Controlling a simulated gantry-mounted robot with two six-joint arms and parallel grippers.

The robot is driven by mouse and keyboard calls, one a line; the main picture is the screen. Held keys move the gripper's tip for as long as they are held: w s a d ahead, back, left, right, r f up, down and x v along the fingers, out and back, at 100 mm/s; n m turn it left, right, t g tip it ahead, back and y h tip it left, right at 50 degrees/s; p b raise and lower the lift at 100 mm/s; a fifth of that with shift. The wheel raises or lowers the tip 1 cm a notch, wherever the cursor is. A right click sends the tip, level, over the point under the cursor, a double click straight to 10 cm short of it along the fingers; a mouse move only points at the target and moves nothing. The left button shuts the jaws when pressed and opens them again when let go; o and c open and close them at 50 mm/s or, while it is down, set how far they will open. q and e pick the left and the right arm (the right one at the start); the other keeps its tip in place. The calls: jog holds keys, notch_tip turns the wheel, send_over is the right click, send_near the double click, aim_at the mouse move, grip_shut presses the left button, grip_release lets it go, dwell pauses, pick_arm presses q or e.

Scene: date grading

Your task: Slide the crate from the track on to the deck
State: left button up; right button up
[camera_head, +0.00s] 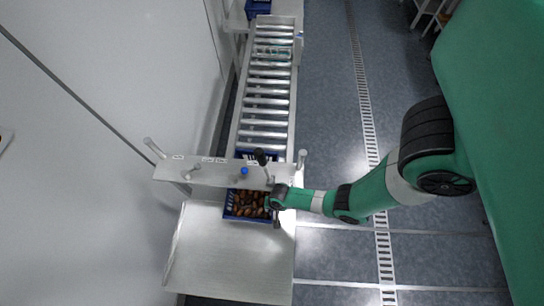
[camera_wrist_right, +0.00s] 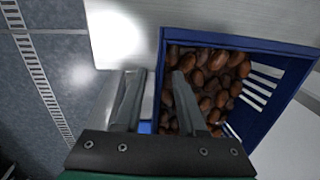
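The blue crate (camera_head: 245,219) full of brown dates sits at the deck's (camera_head: 225,260) upper end, just below the cross panel. The panel hides whether its far side still meets the roller track (camera_head: 265,105). My right gripper (camera_head: 276,203) is at the crate's right side. In the right wrist view the fingers (camera_wrist_right: 155,85) straddle a wall of the crate (camera_wrist_right: 245,41), one outside and one inside over the dates. A gap shows between the fingers, so they look open. My left gripper is not in view.
A pale cross panel (camera_head: 215,174) with knobs and posts spans the track's lower end. Something blue (camera_head: 262,155) shows just behind it. Another blue crate (camera_head: 258,9) is at the track's far end. The deck's lower part is clear.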

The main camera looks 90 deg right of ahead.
jog(key=shift+f, duration=0.35)
grip_shut()
dwell(1.2)
